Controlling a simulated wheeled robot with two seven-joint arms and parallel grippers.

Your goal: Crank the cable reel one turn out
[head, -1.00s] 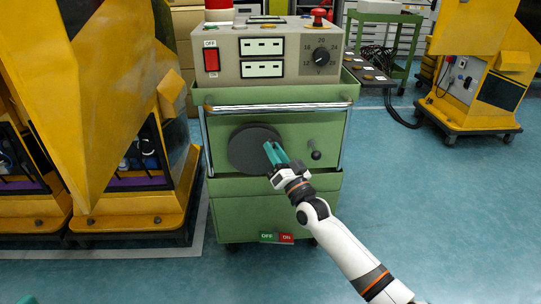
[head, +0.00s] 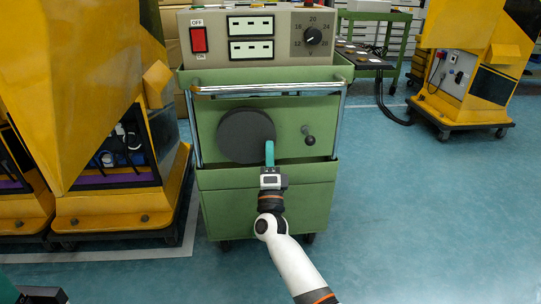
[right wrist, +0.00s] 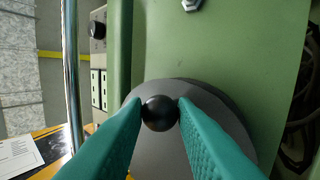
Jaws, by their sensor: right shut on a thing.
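The cable reel shows as a dark grey disc (head: 240,134) on the front of a green cart. It also shows in the right wrist view (right wrist: 215,105), behind a black ball knob (right wrist: 160,113), which I take to be the crank's handle. My right gripper (head: 269,150) is at the disc's lower right edge, its teal fingers (right wrist: 160,115) shut on the knob from both sides. In the head view the fingers hide the knob. Part of what seems my left gripper (head: 40,295) shows at the bottom left corner; its fingertips are not clear.
A control box (head: 262,38) stands on the cart (head: 270,205). Yellow machines flank it at left (head: 110,200) and far right (head: 465,80). The floor at right is clear.

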